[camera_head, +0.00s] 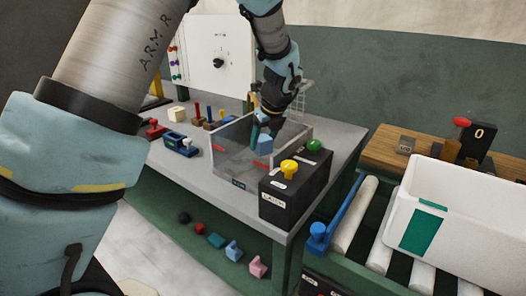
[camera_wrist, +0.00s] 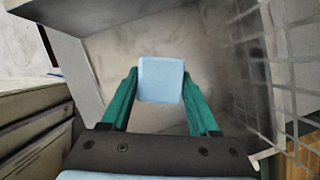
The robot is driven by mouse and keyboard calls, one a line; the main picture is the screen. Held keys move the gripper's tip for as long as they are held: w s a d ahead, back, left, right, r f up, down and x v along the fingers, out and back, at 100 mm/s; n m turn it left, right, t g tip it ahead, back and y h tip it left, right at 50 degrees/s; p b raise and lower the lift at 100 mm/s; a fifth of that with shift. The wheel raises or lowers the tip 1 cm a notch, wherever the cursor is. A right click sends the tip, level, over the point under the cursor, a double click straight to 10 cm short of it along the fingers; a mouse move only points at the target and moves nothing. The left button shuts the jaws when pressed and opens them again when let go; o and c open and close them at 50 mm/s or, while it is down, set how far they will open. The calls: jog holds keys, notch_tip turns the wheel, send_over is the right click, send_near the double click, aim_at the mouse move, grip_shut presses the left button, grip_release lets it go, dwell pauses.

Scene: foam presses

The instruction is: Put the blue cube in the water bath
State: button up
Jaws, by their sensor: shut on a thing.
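The blue cube (camera_head: 265,145) is between the fingers of my gripper (camera_head: 263,135). In the wrist view the light-blue cube (camera_wrist: 161,79) sits between the two green fingertips of my gripper (camera_wrist: 160,88), which are shut on it. The water bath (camera_head: 222,160) is a clear-walled open tank with red marks, on the grey bench. The cube appears over or within the tank's opening; its exact height there is hard to tell. In the wrist view the tank's pale wall (camera_wrist: 78,62) rises at the left and its floor shows behind the cube.
A wire basket (camera_wrist: 245,75) stands close at the right in the wrist view. A black control box (camera_head: 285,197) with yellow and green knobs stands in front of the tank. Blue and red clamps (camera_head: 181,143) lie left of it. A white bin (camera_head: 465,225) sits on rollers at right.

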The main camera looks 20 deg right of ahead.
jog(key=shift+f+p, duration=0.3)
jog(key=shift+f, duration=1.6)
jog(key=o, duration=1.3)
jog(key=shift+f, duration=0.1)
jog(key=b+v, duration=0.2)
jog(key=v, duration=1)
